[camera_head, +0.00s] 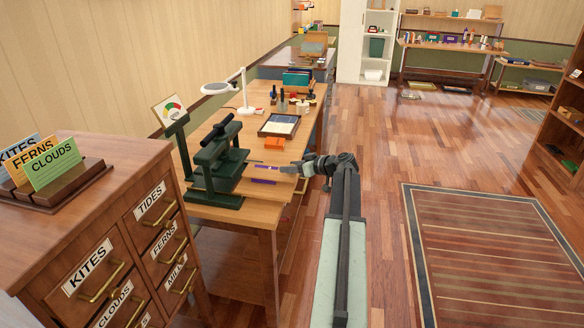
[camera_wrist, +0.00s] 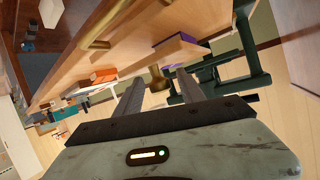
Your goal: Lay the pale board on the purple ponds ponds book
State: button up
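Two purple patches, likely the purple book (camera_head: 265,167), show on the near part of the wooden desk, just right of the dark green press (camera_head: 217,165). In the wrist view a purple book edge (camera_wrist: 178,42) shows at the desk edge; its title is not readable. I cannot clearly pick out the pale board; a wood-coloured strip lies between the purple patches, and I cannot tell whether it is board or desk. My gripper (camera_head: 298,168) is beside the desk's right edge, near the purple patches. In the wrist view its fingers (camera_wrist: 158,84) are apart, with nothing seen held.
A brass knob (camera_wrist: 158,77) on the desk front shows between my fingers. An orange block (camera_head: 274,143), a framed tray (camera_head: 279,125) and a white lamp (camera_head: 243,92) stand farther along the desk. A drawer cabinet (camera_head: 110,240) is at near left.

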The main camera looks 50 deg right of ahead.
jog(key=shift+r, duration=0.15)
jog(key=shift+s+r+p, duration=0.2)
jog(key=shift+s+p, duration=0.05)
jog(key=shift+p, duration=0.1)
jog(key=p+v, duration=0.4)
jog(key=v, duration=0.7)
jog(key=shift+s, duration=0.2)
jog(key=shift+d, duration=0.1)
